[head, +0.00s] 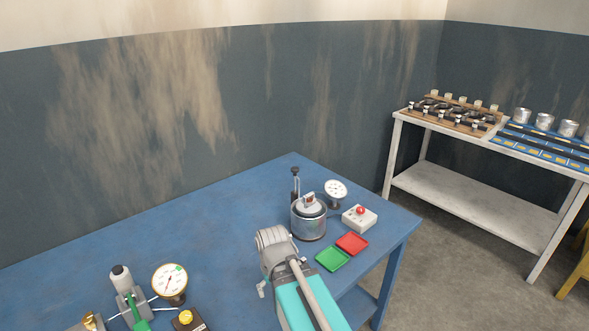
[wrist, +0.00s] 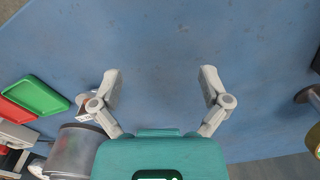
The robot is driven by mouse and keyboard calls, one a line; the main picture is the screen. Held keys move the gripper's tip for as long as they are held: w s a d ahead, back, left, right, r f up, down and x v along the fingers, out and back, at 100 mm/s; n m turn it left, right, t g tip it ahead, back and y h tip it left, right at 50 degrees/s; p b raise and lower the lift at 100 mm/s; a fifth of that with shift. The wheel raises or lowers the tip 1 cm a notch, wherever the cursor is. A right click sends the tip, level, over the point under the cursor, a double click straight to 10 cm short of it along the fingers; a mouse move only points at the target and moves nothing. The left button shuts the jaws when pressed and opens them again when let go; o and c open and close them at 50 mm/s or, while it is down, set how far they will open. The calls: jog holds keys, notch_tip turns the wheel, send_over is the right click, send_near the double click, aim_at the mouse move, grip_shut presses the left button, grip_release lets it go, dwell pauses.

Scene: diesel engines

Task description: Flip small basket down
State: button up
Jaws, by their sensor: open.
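A round metal pot (head: 309,222) stands near the right end of the blue table, with a dark post at its back left. A small pale piece with a reddish-brown part (head: 309,198) sits at its top; I cannot tell whether this is the small basket. In the wrist view the pot (wrist: 75,153) is at the lower left, and a small white and orange-red piece (wrist: 84,110) shows partly behind the left finger. My gripper (wrist: 160,80) is open and empty above bare table, to the right of the pot. In the head view, my arm hides its fingers.
Green (head: 332,259) and red (head: 351,244) trays lie right of my arm. A white box with a red button (head: 360,217) and a dial gauge (head: 336,192) stand beside the pot. Another gauge (head: 170,282) and tools are at left. The blue table's (head: 150,235) middle is clear.

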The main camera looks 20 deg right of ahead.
jog(key=shift+w+r, duration=0.2)
jog(key=shift+r, duration=0.05)
jog(key=c, duration=0.4)
jog(key=shift+n+t+y, duration=0.3)
jog(key=shift+t+y, duration=0.1)
jog(key=w+r+p, duration=0.1)
jog(key=p, duration=0.1)
jog(key=w+d+r+p, duration=0.1)
jog(key=w+r, duration=0.1)
jog(key=shift+w+d+r+p, duration=0.15)
jog(key=shift+w+r+p, duration=0.05)
jog(key=shift+p, duration=0.2)
grip_shut()
jog(key=w+d+r+n+t+y+p, duration=0.1)
jog(key=w+d+r+t+p, duration=0.2)
jog(key=w+d+r+p, duration=0.7)
jog(key=w+d+r+n+t+y+p, duration=0.1)
jog(key=w+d+r+t+p, duration=0.3)
jog(key=w+d+r+p, duration=0.6)
notch_tip(320, 180, up, 7)
jog(key=shift+w+f+n+p, duration=0.1)
jog(key=shift+w+n+p, duration=0.6)
jog(key=shift+w+p, duration=0.45)
jog(key=shift+d, duration=0.1)
